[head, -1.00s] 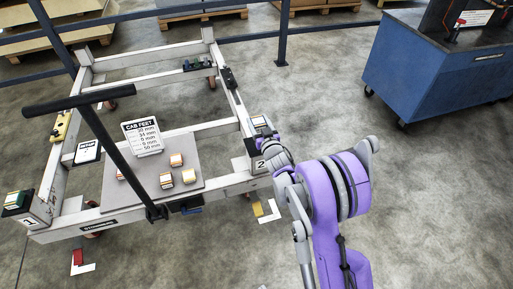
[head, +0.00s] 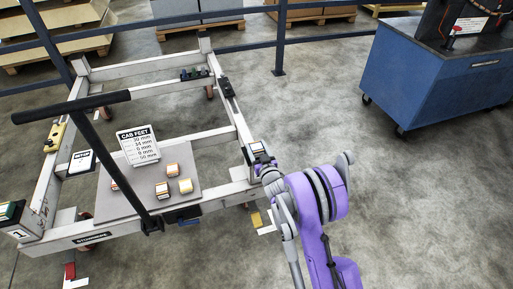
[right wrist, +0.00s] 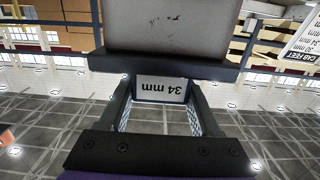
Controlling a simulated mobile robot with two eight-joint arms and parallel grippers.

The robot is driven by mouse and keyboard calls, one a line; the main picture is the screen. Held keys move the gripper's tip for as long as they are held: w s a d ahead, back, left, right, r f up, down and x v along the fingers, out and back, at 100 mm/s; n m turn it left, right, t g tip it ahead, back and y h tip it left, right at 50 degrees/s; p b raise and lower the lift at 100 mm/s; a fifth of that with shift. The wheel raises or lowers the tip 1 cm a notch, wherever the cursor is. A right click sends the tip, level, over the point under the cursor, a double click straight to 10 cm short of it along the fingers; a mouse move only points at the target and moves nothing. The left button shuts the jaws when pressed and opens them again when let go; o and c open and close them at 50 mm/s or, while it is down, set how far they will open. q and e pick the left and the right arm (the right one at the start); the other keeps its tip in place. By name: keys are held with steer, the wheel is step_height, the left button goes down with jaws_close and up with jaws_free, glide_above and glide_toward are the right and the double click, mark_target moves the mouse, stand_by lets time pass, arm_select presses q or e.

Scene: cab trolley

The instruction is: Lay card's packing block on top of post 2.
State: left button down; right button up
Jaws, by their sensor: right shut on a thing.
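The card (head: 138,146), headed CAB FEET, stands on the trolley's grey board and lists mm values. My right gripper (head: 262,158) is at the trolley's near right corner, shut on a packing block (head: 256,147). In the right wrist view the block (right wrist: 162,88) sits between the fingers, its label reading "34 mm" upside down. Post 2 (head: 251,173) is partly hidden behind my gripper and arm. In the right wrist view a grey post with a dark slab (right wrist: 165,65) meets the block's edge; I cannot tell if they touch. My left gripper is not in view.
Several small blocks (head: 185,186) lie on the grey board (head: 130,205). A dark T-handle (head: 75,104) rises across the trolley's left side. Post 1 (head: 20,234) is at the near left with a block on top. A blue cabinet (head: 420,85) stands right; floor between is clear.

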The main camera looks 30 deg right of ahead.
steer(key=o, duration=1.4)
steer(key=shift+f, duration=0.15)
